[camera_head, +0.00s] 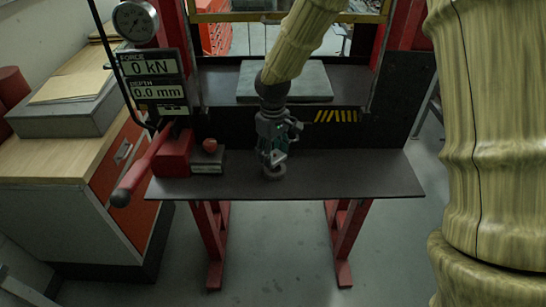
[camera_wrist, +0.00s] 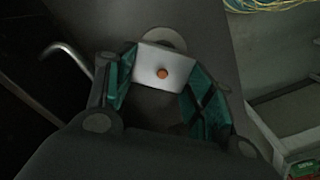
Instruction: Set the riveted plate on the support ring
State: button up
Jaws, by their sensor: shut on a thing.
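The riveted plate is a light grey square with a copper-coloured rivet near its middle (camera_wrist: 164,62) in the wrist view. My gripper (camera_wrist: 158,78) is shut on it, with teal fingers at its left and right edges. In the head view my gripper (camera_head: 273,150) points down over the front shelf, and the plate shows only as a small pale patch (camera_head: 279,158) at the fingertips. The support ring (camera_head: 272,174) is a round grey piece on the shelf just below the fingers. In the wrist view the ring (camera_wrist: 166,35) shows partly behind the plate's far edge. Whether plate and ring touch cannot be told.
The dark shelf (camera_head: 350,178) is clear to the right of the ring. A red lever (camera_head: 140,172) and a small block with a red knob (camera_head: 208,156) stand on the left. A press bed with a grey slab (camera_head: 310,85) lies behind. A gauge display (camera_head: 153,80) hangs left.

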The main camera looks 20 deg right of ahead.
aim_at(273, 155)
jog(key=shift+f+p, duration=0.7)
jog(key=shift+f, duration=0.8)
jog(key=shift+f, duration=0.1)
jog(key=o, duration=1.1)
jog(key=shift+r+b, duration=1.3)
jog(key=shift+r, duration=2.55)
